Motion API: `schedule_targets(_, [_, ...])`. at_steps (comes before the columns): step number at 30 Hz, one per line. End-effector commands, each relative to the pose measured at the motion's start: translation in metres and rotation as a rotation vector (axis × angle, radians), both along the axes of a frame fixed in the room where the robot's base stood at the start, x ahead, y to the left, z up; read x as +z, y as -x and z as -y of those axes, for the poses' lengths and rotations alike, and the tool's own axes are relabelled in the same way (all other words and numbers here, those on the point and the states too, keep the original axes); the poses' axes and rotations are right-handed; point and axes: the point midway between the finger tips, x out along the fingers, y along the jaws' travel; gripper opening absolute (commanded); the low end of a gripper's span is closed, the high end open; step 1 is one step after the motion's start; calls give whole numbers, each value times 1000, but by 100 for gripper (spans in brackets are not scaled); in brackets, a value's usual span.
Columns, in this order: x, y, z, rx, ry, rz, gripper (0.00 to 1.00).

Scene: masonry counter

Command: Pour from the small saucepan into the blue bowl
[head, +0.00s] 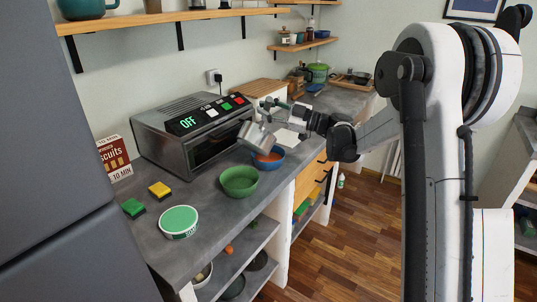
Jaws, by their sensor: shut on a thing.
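The small saucepan (257,136) is a silvery metal pan, held steeply tilted just above the blue bowl. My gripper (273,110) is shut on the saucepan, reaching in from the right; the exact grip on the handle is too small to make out. The blue bowl (279,163) stands on the counter below the pan, near the counter's front edge. Something orange-red shows inside the bowl. The inside of the saucepan is hidden, and I cannot tell whether anything is left in it or flowing.
A green bowl (239,182) stands in front of the blue bowl. A toaster oven (190,135) reading OFF stands close behind left. A round green-lidded tub (179,221), two sponges (147,198) and a biscuit box (114,157) are at the near left. A wooden box (258,88) stands beyond the oven.

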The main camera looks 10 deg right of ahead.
Motion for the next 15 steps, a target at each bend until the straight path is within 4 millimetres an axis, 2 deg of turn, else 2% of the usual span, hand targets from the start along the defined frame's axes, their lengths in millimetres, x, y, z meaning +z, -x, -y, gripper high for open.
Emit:
schedule_targets(9, [1,-1,1,0,-7,-4,0])
schedule_targets(12, [-15,19,-23,1,106,81,0])
schedule_targets(15, [-16,31,-38,-3,190,146,0])
